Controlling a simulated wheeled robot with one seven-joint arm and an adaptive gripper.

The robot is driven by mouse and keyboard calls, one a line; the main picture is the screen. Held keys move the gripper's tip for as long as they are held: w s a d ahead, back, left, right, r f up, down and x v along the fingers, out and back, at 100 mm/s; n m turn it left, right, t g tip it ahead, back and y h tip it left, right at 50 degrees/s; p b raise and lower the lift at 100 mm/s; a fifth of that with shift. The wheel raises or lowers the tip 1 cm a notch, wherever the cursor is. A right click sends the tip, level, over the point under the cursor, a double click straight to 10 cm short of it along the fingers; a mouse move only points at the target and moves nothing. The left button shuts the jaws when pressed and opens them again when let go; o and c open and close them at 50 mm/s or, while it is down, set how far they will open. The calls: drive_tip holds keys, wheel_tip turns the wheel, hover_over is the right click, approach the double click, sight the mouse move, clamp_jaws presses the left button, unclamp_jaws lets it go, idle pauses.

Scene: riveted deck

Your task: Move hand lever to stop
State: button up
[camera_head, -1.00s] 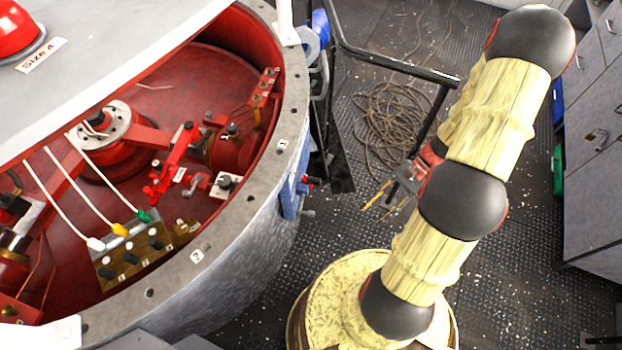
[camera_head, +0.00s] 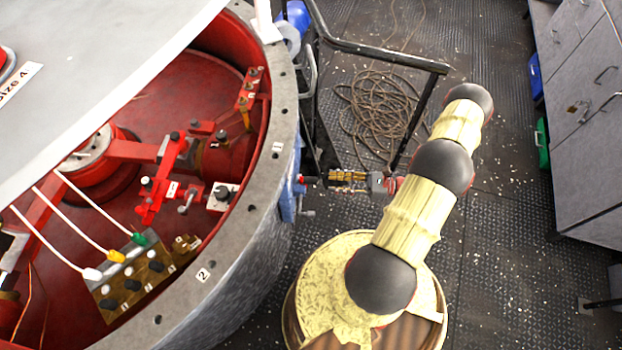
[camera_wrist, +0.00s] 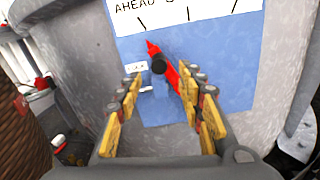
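The hand lever (camera_wrist: 171,76) is a red pointer on a dark round hub (camera_wrist: 158,64), mounted on a blue plate (camera_wrist: 220,85). In the wrist view its tip points up and left, close to a tick below the label (camera_wrist: 150,12), where "AHEAD" and a cut-off "S" show. My gripper (camera_wrist: 161,84) is open, with one yellow-padded finger on each side of the lever's lower part. I cannot tell whether a finger touches it. In the head view my gripper (camera_head: 330,177) is beside the blue plate (camera_head: 289,195) on the drum's outer wall; the lever is mostly hidden there.
The large grey-rimmed drum (camera_head: 262,160) with red machinery inside fills the left. A black rail (camera_head: 385,55) stands behind my arm, near coiled rope (camera_head: 382,110) on the deck. Grey cabinets (camera_head: 580,110) line the right. Open deck lies between.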

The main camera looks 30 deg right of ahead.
sight(315, 181)
drive_tip(key=b+x, duration=0.1)
drive_tip(key=x, duration=0.6)
drive_tip(key=shift+w+a+b, duration=0.2)
drive_tip(key=shift+a+b, duration=0.15)
clamp_jaws()
idle(0.6)
